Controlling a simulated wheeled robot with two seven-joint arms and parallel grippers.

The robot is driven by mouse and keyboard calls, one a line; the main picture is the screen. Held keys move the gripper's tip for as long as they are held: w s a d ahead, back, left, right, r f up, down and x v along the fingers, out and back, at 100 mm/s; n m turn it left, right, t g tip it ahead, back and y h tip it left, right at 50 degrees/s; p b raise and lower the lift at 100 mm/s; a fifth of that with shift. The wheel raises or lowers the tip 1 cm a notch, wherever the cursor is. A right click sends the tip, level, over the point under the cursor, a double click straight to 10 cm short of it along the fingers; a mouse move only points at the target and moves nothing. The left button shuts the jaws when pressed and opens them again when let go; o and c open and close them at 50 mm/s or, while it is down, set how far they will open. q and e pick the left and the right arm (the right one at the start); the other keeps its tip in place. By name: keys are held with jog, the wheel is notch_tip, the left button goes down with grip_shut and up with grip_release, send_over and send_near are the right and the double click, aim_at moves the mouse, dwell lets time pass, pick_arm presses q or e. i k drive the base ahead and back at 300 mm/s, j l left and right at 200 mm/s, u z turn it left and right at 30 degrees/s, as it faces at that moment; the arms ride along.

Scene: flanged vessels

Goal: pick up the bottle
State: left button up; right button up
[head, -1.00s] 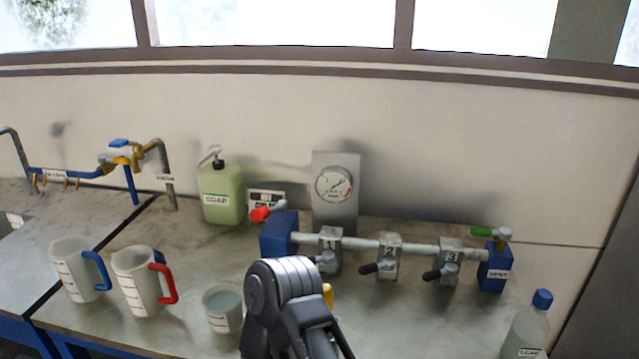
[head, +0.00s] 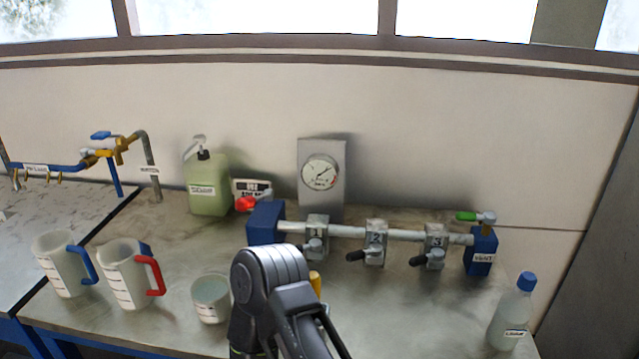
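A clear bottle (head: 509,318) with a blue cap and a small label stands upright at the right front of the metal bench. A dark grey arm of mine rises at the bottom middle and stands well to the left of the bottle. No fingertips of either gripper show in the head view. A green soap bottle (head: 208,186) with a pump top stands at the back left by the wall.
Two white jugs, one with a blue handle (head: 62,265) and one with a red handle (head: 127,275), and a cup (head: 211,298) stand at the left front. A pipe manifold (head: 374,240) with valves and a gauge (head: 321,173) are behind. The bench (head: 420,315) left of the clear bottle is bare.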

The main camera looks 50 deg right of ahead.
aim_at(514, 310)
jog(key=z, duration=2.85)
jog(key=l+u, duration=0.1)
jog(key=u, duration=1.55)
jog(key=k+j, duration=0.1)
jog(key=k, duration=0.4)
jog(key=k+j, duration=0.1)
jog(key=k, duration=0.4)
